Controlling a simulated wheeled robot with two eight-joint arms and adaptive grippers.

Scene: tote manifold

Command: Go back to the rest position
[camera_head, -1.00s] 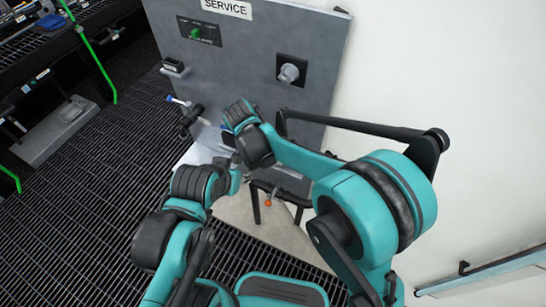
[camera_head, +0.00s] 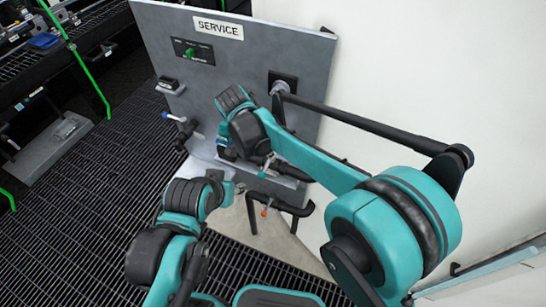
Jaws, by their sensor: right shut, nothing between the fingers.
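My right arm comes in from the right and reaches across the front of the grey panel (camera_head: 165,40). Its black wrist sits before the panel's lower middle. My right gripper (camera_head: 228,153) is mostly hidden under that wrist; it is shut and I see nothing held. My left arm is bent at the lower left, with its ribbed wrist below the panel. Only a small metallic part of my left gripper (camera_head: 240,187) shows past the wrist, so its jaws cannot be judged. The two wrists are close but apart.
The panel carries a SERVICE label (camera_head: 218,29), a green switch (camera_head: 190,53) and a round knob (camera_head: 279,88). A dark valve with a blue-tipped handle (camera_head: 182,133) stands at its lower left. A white wall (camera_head: 430,60) closes the right side. Grating floor (camera_head: 90,200) lies open at left.

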